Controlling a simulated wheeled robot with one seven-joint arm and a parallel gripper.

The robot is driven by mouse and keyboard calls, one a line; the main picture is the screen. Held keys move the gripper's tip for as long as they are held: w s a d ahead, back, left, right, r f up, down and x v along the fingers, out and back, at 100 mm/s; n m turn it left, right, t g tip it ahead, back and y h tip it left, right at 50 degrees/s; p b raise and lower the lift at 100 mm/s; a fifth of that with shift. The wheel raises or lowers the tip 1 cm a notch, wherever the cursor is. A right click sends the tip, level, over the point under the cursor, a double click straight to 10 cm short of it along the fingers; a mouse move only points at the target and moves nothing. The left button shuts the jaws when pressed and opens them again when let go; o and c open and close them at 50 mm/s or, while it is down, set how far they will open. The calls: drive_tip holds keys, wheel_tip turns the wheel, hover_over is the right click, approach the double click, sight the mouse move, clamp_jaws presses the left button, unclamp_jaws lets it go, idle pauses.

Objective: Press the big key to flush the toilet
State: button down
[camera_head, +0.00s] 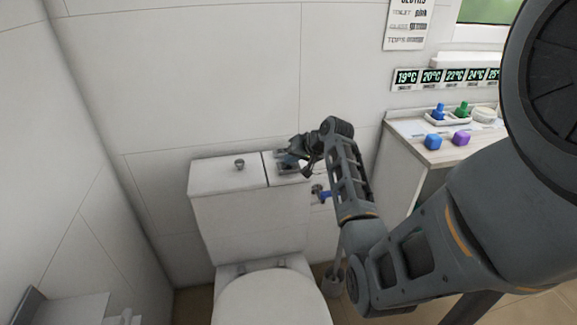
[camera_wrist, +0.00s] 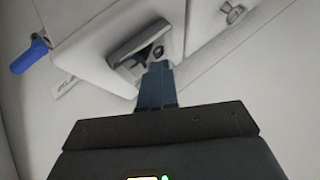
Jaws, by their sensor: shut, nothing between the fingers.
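The white toilet (camera_head: 272,296) stands against the wall with its tank (camera_head: 228,178) behind the closed lid. My gripper (camera_head: 286,158) is over this panel, fingers shut and empty. In the wrist view its blue fingertips (camera_wrist: 158,64) reach over the panel's near edge and hide part of it.
A small silver knob (camera_head: 239,164) sits on the left part of the tank top. A blue-handled valve (camera_head: 319,192) is right of the tank, close to my arm. A counter (camera_head: 408,139) with coloured blocks stands at the right. White walls close in behind and at left.

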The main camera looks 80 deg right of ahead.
sight(291, 166)
drive_tip(key=shift+f+b, duration=0.35)
drive_tip(key=shift+f, duration=0.4)
idle(0.5)
drive_tip(key=shift+r, duration=0.1)
drive_tip(key=shift+r+p, duration=1.25)
drive_tip(key=shift+r, duration=0.15)
wheel_tip(291, 166, up, 5)
drive_tip(key=p, duration=0.4)
drive_tip(key=shift+p, duration=0.35)
